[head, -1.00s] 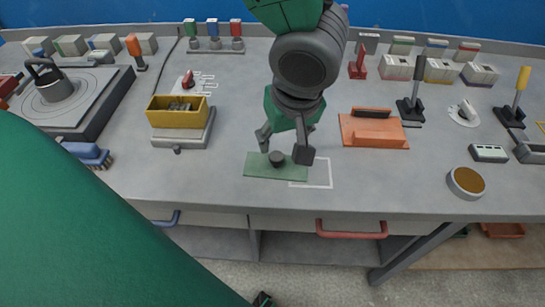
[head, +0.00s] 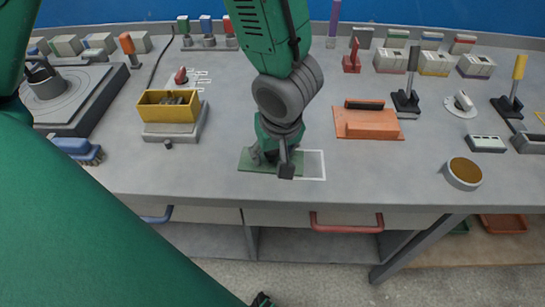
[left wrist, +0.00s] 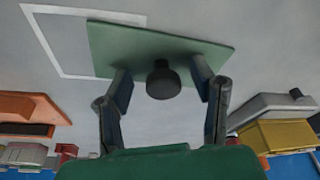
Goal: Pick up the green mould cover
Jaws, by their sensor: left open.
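The green mould cover (head: 248,163) is a flat green plate lying on the grey bench, partly over a white outlined rectangle (head: 316,165). Its dark round knob is hidden behind my gripper in the head view. The cover also shows in the left wrist view (left wrist: 165,45), with the black knob (left wrist: 163,80) standing up from it. My left gripper (head: 271,161) is low over the cover. In the left wrist view its open fingers (left wrist: 163,88) stand on either side of the knob, with a gap on both sides.
An orange mould (head: 367,122) lies to the right of the cover. A yellow box (head: 168,107) on a grey base stands to the left. A round tin (head: 462,174) is near the front right edge. The bench in front of the cover is clear.

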